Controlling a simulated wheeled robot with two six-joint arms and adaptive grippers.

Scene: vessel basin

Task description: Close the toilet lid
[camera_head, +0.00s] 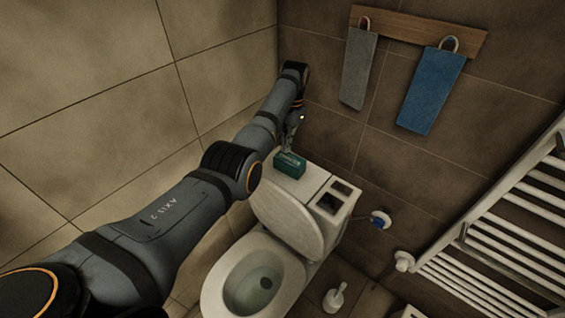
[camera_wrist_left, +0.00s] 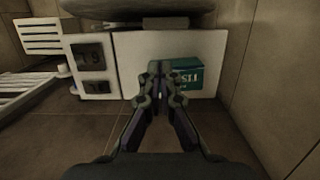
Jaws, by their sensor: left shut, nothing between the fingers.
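The toilet lid (camera_head: 288,214) stands raised, leaning back against the front of the white cistern (camera_head: 310,181). The toilet bowl (camera_head: 222,291) below it is open, with water visible inside. My left gripper (camera_head: 291,143) is above the back of the cistern, behind the raised lid, close to a green box. In the left wrist view my left gripper (camera_wrist_left: 160,68) has its fingers together and empty, in front of the cistern top (camera_wrist_left: 128,48). A dark rounded edge across the top of that view looks like the lid (camera_wrist_left: 140,7). My right gripper is not in view.
The green tissue box (camera_head: 290,164) sits on the cistern beside the flush panel (camera_head: 335,195). Two towels (camera_head: 359,68) hang on the back wall. A towel radiator (camera_head: 500,235) stands at the right. A toilet brush (camera_head: 334,299) is on the floor. The left tiled wall is near my arm.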

